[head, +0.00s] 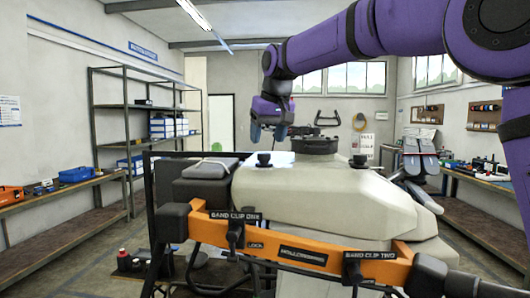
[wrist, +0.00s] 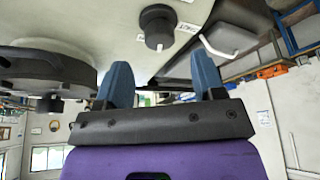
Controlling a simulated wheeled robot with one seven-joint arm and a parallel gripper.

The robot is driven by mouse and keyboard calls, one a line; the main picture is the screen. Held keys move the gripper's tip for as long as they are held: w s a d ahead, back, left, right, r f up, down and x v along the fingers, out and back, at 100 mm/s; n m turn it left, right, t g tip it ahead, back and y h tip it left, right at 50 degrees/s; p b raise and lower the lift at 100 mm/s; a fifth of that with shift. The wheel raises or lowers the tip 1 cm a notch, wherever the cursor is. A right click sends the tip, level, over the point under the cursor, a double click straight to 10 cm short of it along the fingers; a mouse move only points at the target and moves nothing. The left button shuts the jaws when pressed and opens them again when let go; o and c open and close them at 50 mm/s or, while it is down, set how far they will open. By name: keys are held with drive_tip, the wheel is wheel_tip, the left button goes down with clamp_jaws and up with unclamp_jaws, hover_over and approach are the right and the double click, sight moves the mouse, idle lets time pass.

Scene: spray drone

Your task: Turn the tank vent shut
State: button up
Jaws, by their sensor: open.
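The white tank (head: 330,195) of the drone fills the middle of the head view. A small black knob (head: 263,158), which looks like the tank vent, stands on its top left. In the wrist view the knob (wrist: 157,25) has small white labels beside it, too small to read surely. My gripper (head: 268,132) hangs above the tank top near this knob, apart from it. Its two blue fingers are spread with nothing between them in the wrist view (wrist: 162,82). Whether the vent is open or shut cannot be told.
A large black cap (head: 315,145) stands right of my gripper on the tank, also at left in the wrist view (wrist: 40,68). Another black knob (head: 358,160) is further right. A white handle (wrist: 220,45) lies beside the vent. An orange bar (head: 300,250) crosses the front.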

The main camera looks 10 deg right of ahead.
sight(264, 158)
drive_tip(key=shift+x, duration=2.55)
drive_tip(key=c, duration=0.9)
drive_tip(key=shift+c, duration=0.2)
